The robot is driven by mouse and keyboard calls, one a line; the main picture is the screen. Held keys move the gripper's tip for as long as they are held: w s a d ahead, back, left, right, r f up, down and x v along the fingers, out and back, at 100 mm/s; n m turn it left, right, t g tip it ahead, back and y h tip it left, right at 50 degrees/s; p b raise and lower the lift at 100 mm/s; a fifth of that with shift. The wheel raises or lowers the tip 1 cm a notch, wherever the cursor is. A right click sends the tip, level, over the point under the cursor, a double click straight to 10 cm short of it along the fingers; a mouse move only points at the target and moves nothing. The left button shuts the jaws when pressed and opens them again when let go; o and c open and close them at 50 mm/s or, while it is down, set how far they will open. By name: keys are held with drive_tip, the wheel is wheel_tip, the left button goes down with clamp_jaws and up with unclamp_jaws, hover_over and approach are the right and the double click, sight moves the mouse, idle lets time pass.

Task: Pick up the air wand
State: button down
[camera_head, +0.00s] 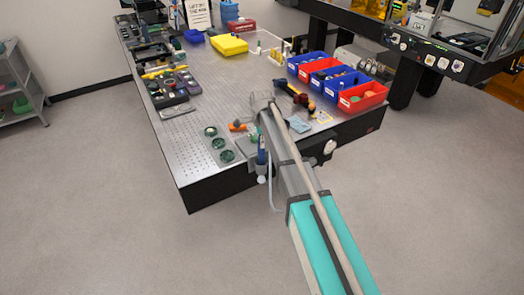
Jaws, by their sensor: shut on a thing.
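The air wand, as far as I can make it out, is the slim blue piece (261,157) at the front edge of the optical table (190,175). It is roughly upright, with a pale hose (271,195) hanging below it. My gripper (261,142) is small and dark here, at the upper end of the blue piece, and is shut on it. My wrist and forearm reach in from the lower right and hide part of the gripper and of the table edge. The fingertips are too small to see clearly.
An orange item (238,126) and a plate with round green parts (219,144) lie just left of my wrist. The table's middle left is bare; open floor lies in front.

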drive_tip(key=shift+r, duration=0.1)
wheel_tip(320, 180, up, 10)
drive_tip(key=p, duration=1)
idle(0.8)
